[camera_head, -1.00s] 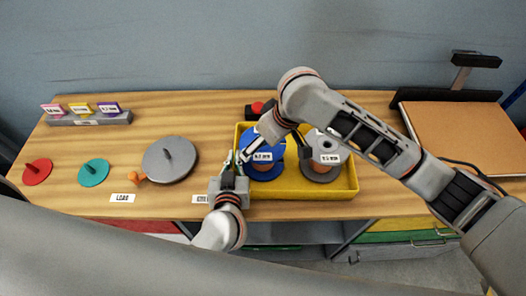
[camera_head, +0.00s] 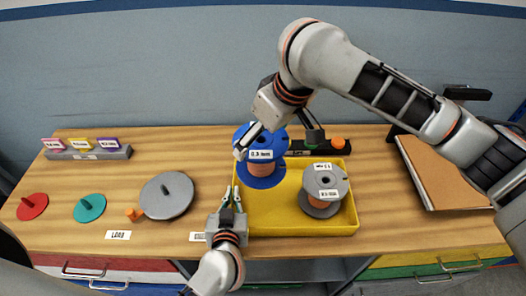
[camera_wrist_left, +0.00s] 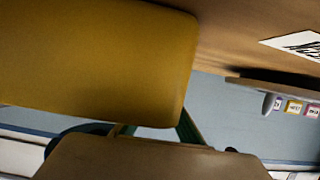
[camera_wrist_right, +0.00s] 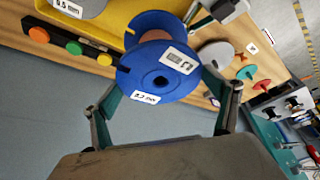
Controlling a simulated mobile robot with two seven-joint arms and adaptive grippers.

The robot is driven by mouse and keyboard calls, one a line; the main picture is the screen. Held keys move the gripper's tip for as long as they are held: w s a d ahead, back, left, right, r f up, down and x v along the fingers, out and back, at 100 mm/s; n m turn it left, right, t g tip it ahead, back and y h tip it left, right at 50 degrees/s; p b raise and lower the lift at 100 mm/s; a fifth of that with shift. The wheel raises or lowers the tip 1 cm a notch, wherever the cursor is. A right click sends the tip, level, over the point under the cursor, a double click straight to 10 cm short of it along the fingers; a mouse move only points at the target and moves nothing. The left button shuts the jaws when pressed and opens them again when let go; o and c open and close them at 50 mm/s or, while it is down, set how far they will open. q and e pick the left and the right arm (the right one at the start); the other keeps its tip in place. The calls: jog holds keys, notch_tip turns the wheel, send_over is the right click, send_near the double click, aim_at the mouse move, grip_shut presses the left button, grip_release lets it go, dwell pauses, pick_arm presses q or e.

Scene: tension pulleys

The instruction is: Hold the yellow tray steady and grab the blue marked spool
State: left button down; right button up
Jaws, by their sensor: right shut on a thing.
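The blue spool (camera_head: 262,174) has blue flanges, a copper-coloured core and white labels. My right gripper (camera_head: 277,144) is shut on it, one finger on each side, and holds it raised above the back left of the yellow tray. The right wrist view shows the spool (camera_wrist_right: 158,55) between the fingers. A grey spool (camera_head: 322,190) stands in the right half of the tray (camera_head: 275,225). My left gripper (camera_head: 232,193) is at the tray's left wall, its fingers seeming to straddle it. In the left wrist view the tray (camera_wrist_left: 90,60) hides the fingertips, so their grip is unclear.
Left of the tray lie a grey disc (camera_head: 167,195), a teal disc (camera_head: 90,208), a red disc (camera_head: 33,206) and a small orange knob (camera_head: 134,215). A dark button box (camera_head: 322,148) stands behind the tray. A brown board (camera_head: 440,175) lies at right.

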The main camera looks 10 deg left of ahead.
jog(key=shift+r, duration=1.25)
pick_arm(q)
jog(key=c, duration=2.2)
grip_release()
jog(key=v, duration=1.2)
